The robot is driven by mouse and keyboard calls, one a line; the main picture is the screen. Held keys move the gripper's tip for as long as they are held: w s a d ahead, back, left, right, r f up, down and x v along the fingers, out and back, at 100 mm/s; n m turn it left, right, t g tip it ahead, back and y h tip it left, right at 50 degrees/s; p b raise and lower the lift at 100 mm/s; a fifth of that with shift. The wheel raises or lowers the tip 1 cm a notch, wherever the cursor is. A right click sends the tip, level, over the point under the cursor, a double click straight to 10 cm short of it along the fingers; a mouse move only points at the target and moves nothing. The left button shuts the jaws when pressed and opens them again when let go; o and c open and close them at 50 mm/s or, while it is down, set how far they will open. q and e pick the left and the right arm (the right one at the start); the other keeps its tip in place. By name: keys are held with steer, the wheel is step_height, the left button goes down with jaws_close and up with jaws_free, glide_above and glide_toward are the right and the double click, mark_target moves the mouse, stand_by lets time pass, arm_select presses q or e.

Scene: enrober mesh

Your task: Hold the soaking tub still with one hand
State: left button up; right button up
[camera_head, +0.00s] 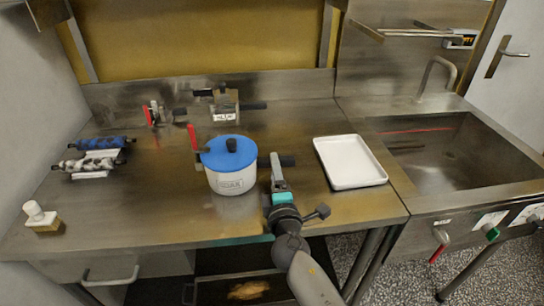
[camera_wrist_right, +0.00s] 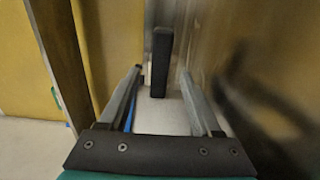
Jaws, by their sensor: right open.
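The soaking tub (camera_head: 232,182) is a white round pot with a blue lid (camera_head: 230,153) and a black lid knob. It stands upright on the steel bench. A black handle (camera_head: 287,161) sticks out from its right side. My right gripper (camera_head: 276,162) is at this handle, close to the tub's right side. In the right wrist view the right gripper (camera_wrist_right: 158,75) is open, with a black bar (camera_wrist_right: 160,62), apparently the handle, showing between its fingertips and a gap on each side. My left gripper is not in view.
A white tray (camera_head: 350,162) lies to the right, then a sink (camera_head: 450,150). Behind the tub stands a metal device (camera_head: 224,104) with black handles. Blue and patterned rollers (camera_head: 100,143) lie at the left. A stamp-like block (camera_head: 42,219) sits near the front left.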

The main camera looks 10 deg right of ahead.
steer(key=shift+w, duration=3.45)
steer(key=shift+c, duration=0.2)
jaws_close()
